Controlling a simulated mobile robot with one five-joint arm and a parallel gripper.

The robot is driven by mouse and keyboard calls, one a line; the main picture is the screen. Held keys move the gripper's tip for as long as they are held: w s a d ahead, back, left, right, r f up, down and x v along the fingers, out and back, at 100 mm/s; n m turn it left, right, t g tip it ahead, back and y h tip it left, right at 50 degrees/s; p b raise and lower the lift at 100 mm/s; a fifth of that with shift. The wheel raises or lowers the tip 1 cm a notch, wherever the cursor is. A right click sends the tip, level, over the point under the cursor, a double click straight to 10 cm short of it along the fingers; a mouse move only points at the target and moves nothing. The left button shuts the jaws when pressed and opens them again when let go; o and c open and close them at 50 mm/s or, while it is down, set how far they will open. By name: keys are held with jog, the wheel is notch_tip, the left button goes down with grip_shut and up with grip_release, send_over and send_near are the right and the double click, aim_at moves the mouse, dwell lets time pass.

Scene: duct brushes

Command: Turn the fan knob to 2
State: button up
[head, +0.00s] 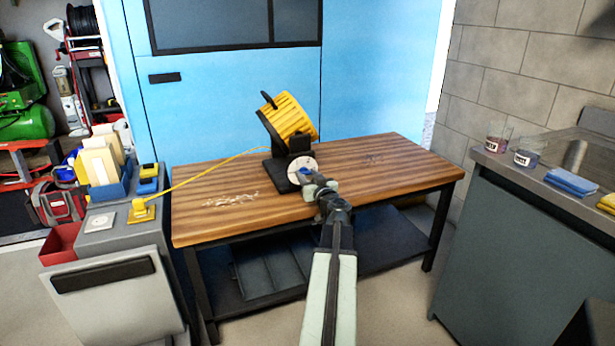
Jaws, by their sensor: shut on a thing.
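A yellow fan (292,117) with a black stand (283,172) sits on the wooden workbench (390,165), tilted up. On the front of its base is a pale round dial face (301,168). My gripper (312,178) reaches over the bench to this dial and is shut at its middle, where the fan knob sits. The gripper covers most of the knob, so its pointer and the setting cannot be read. A yellow cord (215,168) runs from the fan to a yellow plug (141,209) on the grey cabinet at left.
Pale shavings (232,198) lie on the bench left of the fan. The grey cabinet (115,285) at left carries a blue bin (107,188) and a red bin (62,245). A counter (520,180) at right holds two beakers, a blue sponge (571,182) and a sink. The bench's right end is clear.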

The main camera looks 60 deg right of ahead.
jog(key=m, duration=0.5)
jog(key=shift+s+f+m, duration=0.1)
jog(key=shift+s+m, duration=0.05)
jog(key=shift+m, duration=0.15)
jog(key=m, duration=0.6)
jog(key=shift+d+f, duration=0.1)
jog(key=shift+d, duration=0.05)
jog(key=m, duration=0.6)
jog(key=shift+s+f+b, duration=0.1)
jog(key=shift+b, duration=0.2)
jog(key=m, duration=0.5)
jog(key=shift+f+m, duration=0.1)
jog(key=shift+m, duration=0.5)
jog(key=o, duration=1.4)
jog(key=v, duration=0.7)
jog(key=shift+s+a, duration=0.25)
jog(key=shift+a, duration=0.05)
